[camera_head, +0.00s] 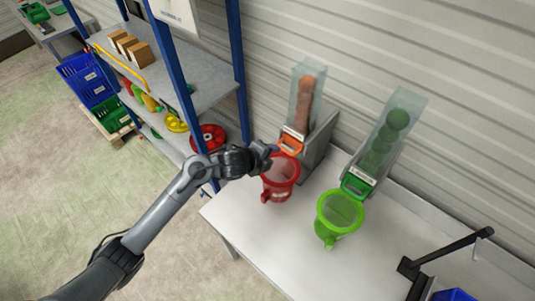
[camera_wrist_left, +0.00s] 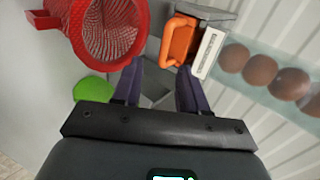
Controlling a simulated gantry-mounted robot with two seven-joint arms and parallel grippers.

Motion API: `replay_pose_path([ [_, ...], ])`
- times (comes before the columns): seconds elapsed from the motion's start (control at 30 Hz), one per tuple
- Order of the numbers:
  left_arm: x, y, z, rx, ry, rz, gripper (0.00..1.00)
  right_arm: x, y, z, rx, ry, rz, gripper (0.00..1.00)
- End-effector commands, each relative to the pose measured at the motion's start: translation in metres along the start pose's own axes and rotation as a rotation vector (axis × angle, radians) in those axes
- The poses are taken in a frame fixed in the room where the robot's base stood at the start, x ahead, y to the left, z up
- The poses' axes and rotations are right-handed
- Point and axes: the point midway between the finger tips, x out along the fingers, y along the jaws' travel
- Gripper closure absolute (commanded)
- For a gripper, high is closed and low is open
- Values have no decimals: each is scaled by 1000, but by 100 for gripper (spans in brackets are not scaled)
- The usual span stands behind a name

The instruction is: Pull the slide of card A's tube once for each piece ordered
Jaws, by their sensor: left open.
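A clear tube (camera_head: 301,99) holding a column of brown-orange balls stands at the back of the table, with an orange slide (camera_head: 291,141) at its foot. A second clear tube (camera_head: 390,128) holds green balls and has a green slide (camera_head: 357,186). My left gripper (camera_head: 268,155) is open and empty, just left of the orange slide. In the left wrist view, the orange slide's looped handle (camera_wrist_left: 179,42) lies ahead of the fingers (camera_wrist_left: 158,88), apart from them. The white label (camera_wrist_left: 208,53) beside it is too small to read. I cannot tell which tube is card A's.
A red mesh basket (camera_head: 280,176) stands below the orange slide, close to my left gripper. A green basket (camera_head: 339,213) stands below the green slide. A blue-post shelf (camera_head: 168,70) rises at the left. A black lever (camera_head: 450,250) stands at the right. The table's (camera_head: 262,238) front is clear.

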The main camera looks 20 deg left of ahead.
Motion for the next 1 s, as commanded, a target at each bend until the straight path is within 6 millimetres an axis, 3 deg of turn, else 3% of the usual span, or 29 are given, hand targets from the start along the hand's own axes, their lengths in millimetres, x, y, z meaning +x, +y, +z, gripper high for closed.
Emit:
replay_pose_path([
  [0.6, 77, -2, 1, 0, -2, -9, 57, 72, 0, 19, -7, 8, 7, 57],
  [0.8, 94, -5, 0, -1, -1, -9, 57, 82, -1, 22, -3, 9, 4, 57],
  [1.0, 98, -6, 0, -2, -2, -8, 57, 84, -2, 22, 1, 10, 1, 57],
])
